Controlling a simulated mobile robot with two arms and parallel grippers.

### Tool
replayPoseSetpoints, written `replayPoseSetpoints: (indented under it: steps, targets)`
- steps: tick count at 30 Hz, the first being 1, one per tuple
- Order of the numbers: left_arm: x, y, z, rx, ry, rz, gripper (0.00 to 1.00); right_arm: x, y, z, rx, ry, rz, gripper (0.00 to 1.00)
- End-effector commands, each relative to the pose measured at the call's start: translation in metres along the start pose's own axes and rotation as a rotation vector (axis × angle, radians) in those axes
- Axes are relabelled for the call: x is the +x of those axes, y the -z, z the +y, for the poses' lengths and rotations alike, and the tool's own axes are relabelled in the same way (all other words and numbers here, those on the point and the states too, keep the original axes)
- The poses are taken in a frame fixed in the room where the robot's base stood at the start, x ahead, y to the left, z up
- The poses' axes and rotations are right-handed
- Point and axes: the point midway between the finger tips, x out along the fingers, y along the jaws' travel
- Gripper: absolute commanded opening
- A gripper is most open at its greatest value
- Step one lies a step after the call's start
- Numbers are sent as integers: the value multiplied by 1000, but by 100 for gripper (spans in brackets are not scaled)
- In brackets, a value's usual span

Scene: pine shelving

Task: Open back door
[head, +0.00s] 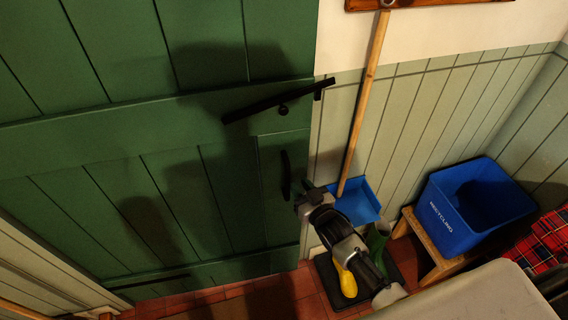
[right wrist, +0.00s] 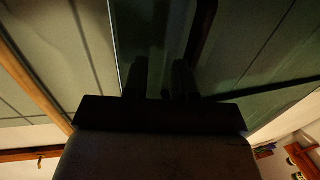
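The back door (head: 190,60) is green planks and fills the left of the head view; it looks closed. A black latch bar (head: 262,106) slants across its right edge, its right end reaching the wall side. Below it is a black curved upright handle (head: 286,176). My right gripper (head: 304,190) is just right of the handle's lower end; whether they touch I cannot tell. In the right wrist view its two dark fingers (right wrist: 160,80) stand apart, with no object clearly between them. My left gripper is out of view.
A broom handle (head: 364,100) leans on the wall above a blue dustpan (head: 357,203). A blue recycling bin (head: 470,212) stands on a wooden stool (head: 424,246). Red tiles (head: 232,303) run along the door's foot.

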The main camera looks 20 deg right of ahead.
Motion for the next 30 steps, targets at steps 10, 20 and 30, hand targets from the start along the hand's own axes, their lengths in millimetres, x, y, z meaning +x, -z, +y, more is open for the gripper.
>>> replayPoseSetpoints:
  steps: [10,20,30]
  targets:
    - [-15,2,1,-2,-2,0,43,-22,8,-10,6,15,18,41]
    - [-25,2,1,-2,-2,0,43,-46,7,-8,6,13,17,41]
    - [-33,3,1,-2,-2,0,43,-69,2,-6,3,9,10,41]
